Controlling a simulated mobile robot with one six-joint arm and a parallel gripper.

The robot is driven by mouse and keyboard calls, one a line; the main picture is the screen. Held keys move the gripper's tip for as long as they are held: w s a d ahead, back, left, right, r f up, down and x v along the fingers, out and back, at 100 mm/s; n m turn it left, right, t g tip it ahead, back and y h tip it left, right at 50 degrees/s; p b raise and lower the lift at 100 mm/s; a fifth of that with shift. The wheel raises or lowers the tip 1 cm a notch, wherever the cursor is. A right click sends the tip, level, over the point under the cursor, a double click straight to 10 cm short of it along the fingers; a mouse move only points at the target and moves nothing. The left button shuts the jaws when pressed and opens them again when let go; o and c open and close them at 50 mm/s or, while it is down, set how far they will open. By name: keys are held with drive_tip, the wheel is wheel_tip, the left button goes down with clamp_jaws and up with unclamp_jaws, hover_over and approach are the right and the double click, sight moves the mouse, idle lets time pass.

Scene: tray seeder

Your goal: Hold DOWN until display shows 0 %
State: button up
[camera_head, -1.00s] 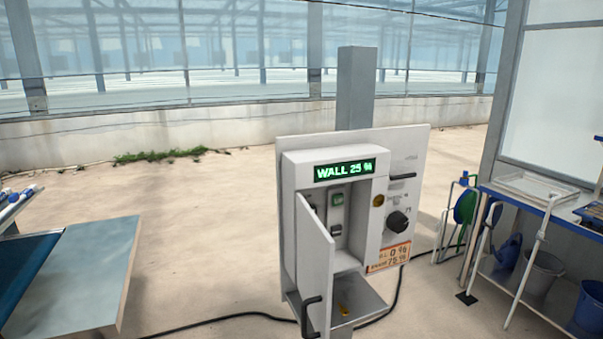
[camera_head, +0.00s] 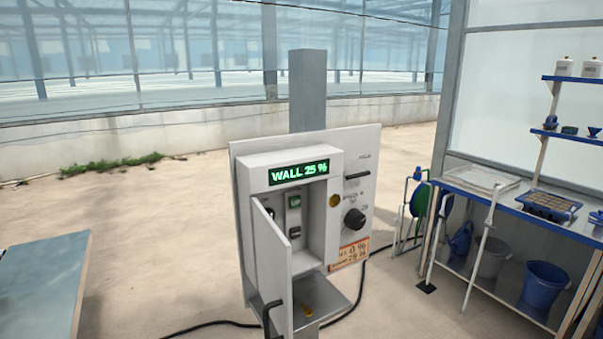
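A white control box (camera_head: 290,165) is mounted on a grey post in the middle of the view. Its green display (camera_head: 298,172) reads "WALL 25 %". The box door (camera_head: 272,262) stands open toward me, with a dark handle at its lower edge. Inside the box are a green-topped switch or button (camera_head: 294,201) and a second button (camera_head: 295,232) below it; their labels are too small to read. An orange and white label (camera_head: 349,253) on the panel shows "0 %" and a second, blurred line. My gripper is not in view.
A black knob (camera_head: 355,218) and a lever sit on the panel's right side. A table edge (camera_head: 50,290) is at lower left. A blue-edged bench (camera_head: 500,205) with trays and buckets stands at right. A black cable (camera_head: 215,325) crosses the floor.

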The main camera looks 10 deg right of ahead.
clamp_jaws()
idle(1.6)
